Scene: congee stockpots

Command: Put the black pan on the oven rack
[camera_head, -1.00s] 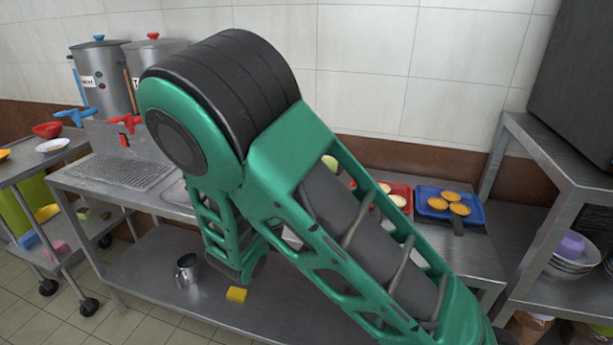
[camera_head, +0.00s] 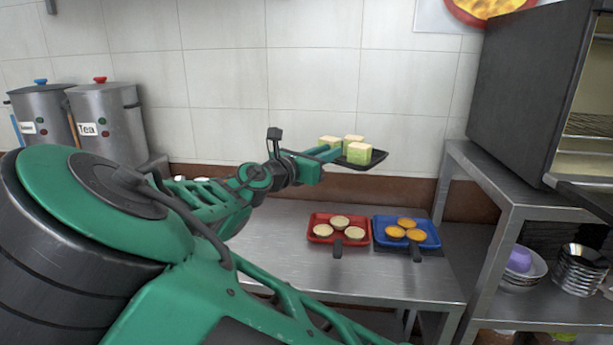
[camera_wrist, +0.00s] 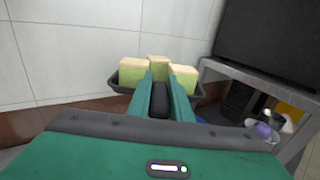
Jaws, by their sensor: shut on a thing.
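My gripper (camera_head: 326,155) is shut on the handle of the black pan (camera_head: 376,161) and holds it in the air above the steel table, near the tiled wall. Several green-and-cream cubes (camera_head: 359,153) sit on the pan, which looks about level. In the wrist view the fingers (camera_wrist: 160,97) close around the dark handle, and the black pan (camera_wrist: 127,90) extends beyond them with the cubes on it. The oven (camera_head: 535,85) stands open at the right, and its wire rack (camera_head: 588,124) shows inside at the picture's edge.
A red tray (camera_head: 316,238) and a blue tray (camera_head: 433,240) with round pastries lie on the steel table (camera_head: 290,262) below. A steel stand (camera_head: 485,180) holds the oven. Its lower shelf has bowls (camera_head: 520,280). Stockpots (camera_head: 105,120) stand at the left.

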